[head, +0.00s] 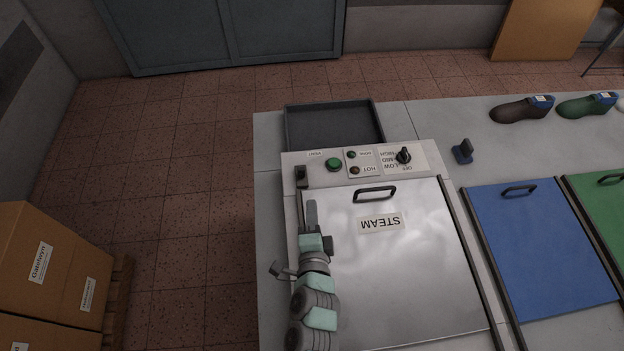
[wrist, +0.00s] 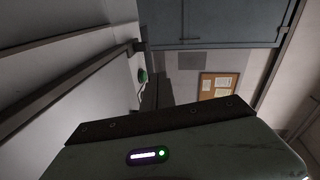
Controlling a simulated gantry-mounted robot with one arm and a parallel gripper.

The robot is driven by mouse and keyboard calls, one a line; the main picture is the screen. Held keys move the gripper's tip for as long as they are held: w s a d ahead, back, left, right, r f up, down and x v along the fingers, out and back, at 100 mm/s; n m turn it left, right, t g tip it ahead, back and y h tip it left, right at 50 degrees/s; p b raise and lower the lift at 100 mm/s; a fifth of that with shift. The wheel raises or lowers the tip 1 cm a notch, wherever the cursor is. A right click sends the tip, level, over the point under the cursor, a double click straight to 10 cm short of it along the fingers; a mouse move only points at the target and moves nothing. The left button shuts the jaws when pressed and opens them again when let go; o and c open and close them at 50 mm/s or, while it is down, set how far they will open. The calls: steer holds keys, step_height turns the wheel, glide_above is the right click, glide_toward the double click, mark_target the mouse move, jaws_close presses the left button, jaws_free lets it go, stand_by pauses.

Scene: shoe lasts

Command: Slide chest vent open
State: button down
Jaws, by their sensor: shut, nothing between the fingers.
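The steam chest (head: 400,270) has a closed metallic lid marked STEAM, with a dark handle near its far edge. A small black block (head: 301,176), which looks like the vent slider, sits at the far left corner of the chest, by the left end of the control panel. My gripper (head: 311,204) is shut and empty over the left edge of the chest. Its fingers point toward the black block, with a visible gap between them. In the wrist view my gripper's body fills the bottom, and I cannot tell the slider there for sure.
The panel carries a green button (head: 333,164), also in the wrist view (wrist: 142,75), small lamps and a black knob (head: 403,155). A dark tray (head: 377,112) lies behind it. Blue (head: 540,250) and green lids are to the right. Open floor lies left, with cardboard boxes (head: 50,265).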

mark_target(301, 169)
steer(key=f, duration=0.1)
steer(key=a+f+g+y+b, duration=0.1)
steer(key=f, duration=0.1)
steer(key=shift+s+f+m+y, duration=0.2)
steer(key=shift+f+m+y, duration=0.1)
steer(key=x, duration=0.4)
steer(key=p+x, duration=0.1)
steer(key=x, duration=0.8)
steer(key=shift+w+r, duration=0.35)
steer(key=shift+w, duration=0.05)
steer(key=w, duration=0.5)
steer(key=shift+r, duration=0.15)
steer(key=shift+a, duration=0.1)
steer(key=shift+f, duration=0.25)
steer(key=shift+s, duration=0.1)
